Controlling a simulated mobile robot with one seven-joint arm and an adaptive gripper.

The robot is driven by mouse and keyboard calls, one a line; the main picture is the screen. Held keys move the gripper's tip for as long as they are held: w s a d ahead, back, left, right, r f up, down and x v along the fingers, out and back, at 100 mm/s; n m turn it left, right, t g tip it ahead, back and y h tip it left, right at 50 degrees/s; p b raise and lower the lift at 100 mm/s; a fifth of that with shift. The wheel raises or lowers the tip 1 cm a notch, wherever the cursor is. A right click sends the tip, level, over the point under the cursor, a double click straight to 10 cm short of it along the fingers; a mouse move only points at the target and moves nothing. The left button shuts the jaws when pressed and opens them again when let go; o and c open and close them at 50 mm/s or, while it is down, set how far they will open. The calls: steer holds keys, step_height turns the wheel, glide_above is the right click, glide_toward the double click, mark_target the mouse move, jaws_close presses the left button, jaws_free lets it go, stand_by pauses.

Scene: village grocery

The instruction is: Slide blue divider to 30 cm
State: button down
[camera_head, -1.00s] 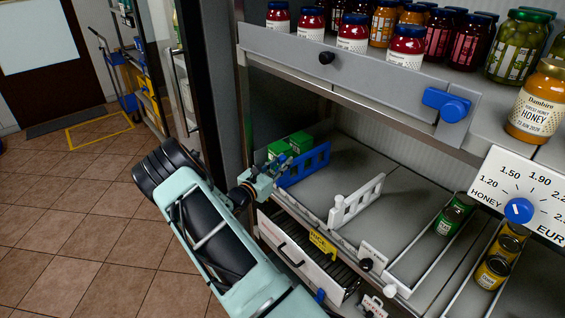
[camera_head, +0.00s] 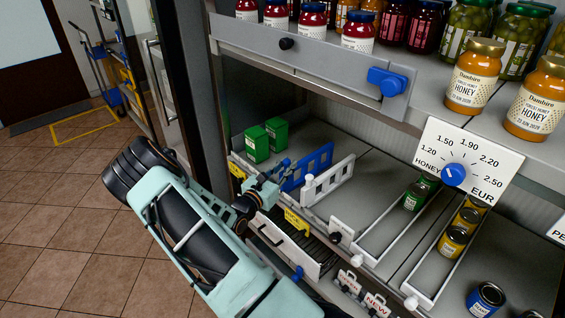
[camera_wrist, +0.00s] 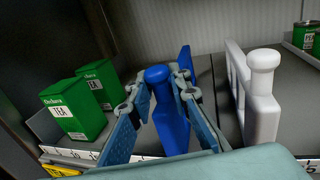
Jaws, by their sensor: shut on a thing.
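The blue divider (camera_head: 312,165) stands upright on the lower shelf, between green tea boxes on its left and a white divider (camera_head: 330,181) on its right. My gripper (camera_head: 275,174) is at its front end. In the wrist view my gripper (camera_wrist: 160,82) has its two fingers closed on either side of the blue divider's rounded front post (camera_wrist: 168,122). The white divider (camera_wrist: 264,100) stands a short gap to the right there. A white scale strip (camera_wrist: 80,155) runs along the shelf edge; its numbers are too small to read surely, and my fingers hide part of it.
Two green tea boxes (camera_wrist: 74,110) stand left of the blue divider with some bare shelf between. Cans (camera_head: 416,196) stand in lanes to the right. The upper shelf (camera_head: 300,50) with jars overhangs. A drawer (camera_head: 285,246) sits below.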

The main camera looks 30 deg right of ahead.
steer(key=c, duration=1.9)
jaws_free()
steer(key=shift+c, duration=0.2)
steer(key=shift+a, duration=0.15)
steer(key=v, duration=1.2)
